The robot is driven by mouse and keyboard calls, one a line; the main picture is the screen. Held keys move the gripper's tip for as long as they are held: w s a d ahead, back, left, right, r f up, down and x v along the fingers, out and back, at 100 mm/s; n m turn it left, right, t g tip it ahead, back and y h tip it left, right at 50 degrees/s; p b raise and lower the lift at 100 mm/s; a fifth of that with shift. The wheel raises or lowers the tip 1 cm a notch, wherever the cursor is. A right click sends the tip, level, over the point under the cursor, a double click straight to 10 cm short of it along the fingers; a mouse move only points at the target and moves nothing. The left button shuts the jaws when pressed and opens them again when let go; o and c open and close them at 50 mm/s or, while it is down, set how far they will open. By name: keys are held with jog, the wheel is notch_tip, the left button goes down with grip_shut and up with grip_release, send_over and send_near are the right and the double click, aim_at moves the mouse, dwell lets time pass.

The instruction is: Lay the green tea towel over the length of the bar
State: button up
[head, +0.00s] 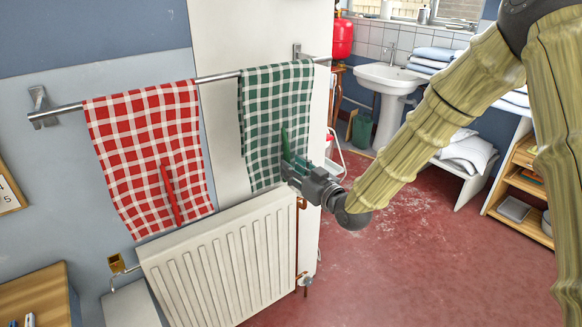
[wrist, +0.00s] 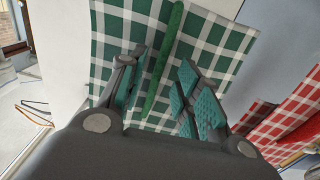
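The green checked tea towel (head: 262,115) hangs over the right part of the metal wall bar (head: 221,76), its front face hanging down. A raised dark green strip (head: 284,140) runs down its face. The towel fills much of the wrist view (wrist: 115,55), with the green strip (wrist: 163,62) upright in the middle. My gripper (head: 290,166) is at the towel's lower right in the head view. In the wrist view its fingers (wrist: 162,85) are spread, one on each side of the strip. I see no finger closed on it.
A red checked towel (head: 148,145) with a red strip hangs on the left part of the bar. A white radiator (head: 225,262) stands below. The bar has a left bracket (head: 40,103) and a right bracket (head: 299,52). Red floor (head: 410,250) lies open to the right.

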jog(key=v, duration=1)
jog(key=s+d+f+m+g+h+p, duration=0.15)
jog(key=s+f, duration=0.35)
jog(key=f, duration=0.5)
jog(key=s+d+f+m+g+h, duration=0.25)
jog(key=s+f, duration=0.35)
jog(key=f, duration=0.4)
jog(key=s+d+f+m+g+h+p, duration=0.1)
jog(key=s+d+f+g+h, duration=0.3)
jog(key=f, duration=0.5)
jog(key=s+d+f+m+g+h, duration=0.1)
jog(key=s+f, duration=0.3)
jog(key=s, duration=0.5)
jog(key=s+d+f+g, duration=0.3)
jog(key=s+d+f, duration=0.1)
jog(key=s, duration=0.5)
jog(key=s+d+f+m+g+h+p, duration=0.1)
jog(key=s+f, duration=0.3)
jog(key=s, duration=0.5)
jog(key=shift+d+m+g+h, duration=0.3)
jog(key=shift+d+g, duration=0.5)
